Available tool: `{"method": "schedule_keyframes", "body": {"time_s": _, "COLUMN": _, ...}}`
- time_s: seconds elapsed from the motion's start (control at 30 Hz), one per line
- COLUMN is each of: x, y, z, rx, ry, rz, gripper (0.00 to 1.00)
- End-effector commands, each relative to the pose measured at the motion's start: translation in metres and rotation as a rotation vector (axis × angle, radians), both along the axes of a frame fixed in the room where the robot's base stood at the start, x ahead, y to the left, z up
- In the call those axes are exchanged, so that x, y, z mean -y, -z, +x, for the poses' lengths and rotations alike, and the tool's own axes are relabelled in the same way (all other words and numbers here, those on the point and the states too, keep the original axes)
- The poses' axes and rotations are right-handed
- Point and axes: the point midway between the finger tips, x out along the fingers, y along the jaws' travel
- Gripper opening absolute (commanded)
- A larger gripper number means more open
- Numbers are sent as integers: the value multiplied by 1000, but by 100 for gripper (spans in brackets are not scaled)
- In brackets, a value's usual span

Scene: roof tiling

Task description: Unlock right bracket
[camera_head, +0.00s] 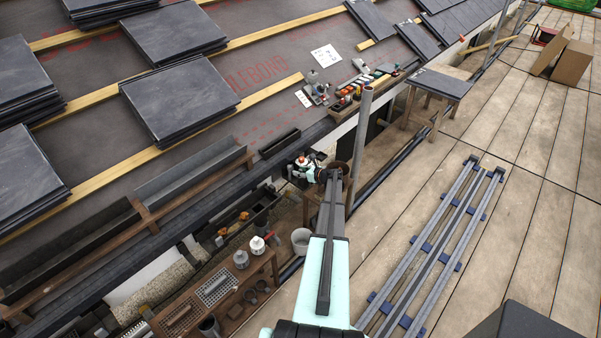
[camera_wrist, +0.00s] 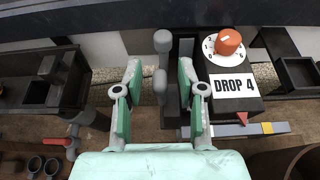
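In the wrist view, a dark upright bracket (camera_wrist: 182,52) with a grey round-ended handle (camera_wrist: 162,42) stands ahead of my gripper (camera_wrist: 160,76). The two mint fingers are apart, one on each side of the grey handle; I cannot tell whether they touch it. Right of it is a black box labelled DROP 4 (camera_wrist: 233,86) with an orange knob (camera_wrist: 229,41) on a white numbered dial. Which part is the lock is unclear. In the head view, my gripper (camera_head: 305,172) is small, beside the roof edge, partly hidden by my arm.
A grey bar (camera_wrist: 240,129) with a red pointer and yellow patch lies below the box. Dark open trays stand left and right. In the head view, a metal pole (camera_head: 361,130) rises close to my gripper, a bucket (camera_head: 301,240) stands below, and slate stacks (camera_head: 178,98) lie on the roof.

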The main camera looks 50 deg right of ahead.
Motion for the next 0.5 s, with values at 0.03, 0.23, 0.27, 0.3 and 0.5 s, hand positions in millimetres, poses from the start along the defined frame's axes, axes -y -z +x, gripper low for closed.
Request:
{"method": "schedule_keyframes", "body": {"time_s": 0.03, "x": 0, "y": 0, "z": -1, "rx": 0, "ry": 0, "rz": 0, "gripper": 40}}
{"method": "schedule_keyframes", "body": {"time_s": 0.23, "x": -2, "y": -6, "z": -14, "rx": 0, "ry": 1, "rz": 0, "gripper": 40}}
{"method": "schedule_keyframes", "body": {"time_s": 0.27, "x": -2, "y": -8, "z": -18, "rx": 0, "ry": 2, "rz": -1, "gripper": 40}}
{"method": "schedule_keyframes", "body": {"time_s": 0.3, "x": -3, "y": -11, "z": -24, "rx": 0, "ry": 2, "rz": -1, "gripper": 40}}
{"method": "schedule_keyframes", "body": {"time_s": 0.5, "x": -7, "y": -26, "z": -59, "rx": 0, "ry": 2, "rz": -1, "gripper": 40}}
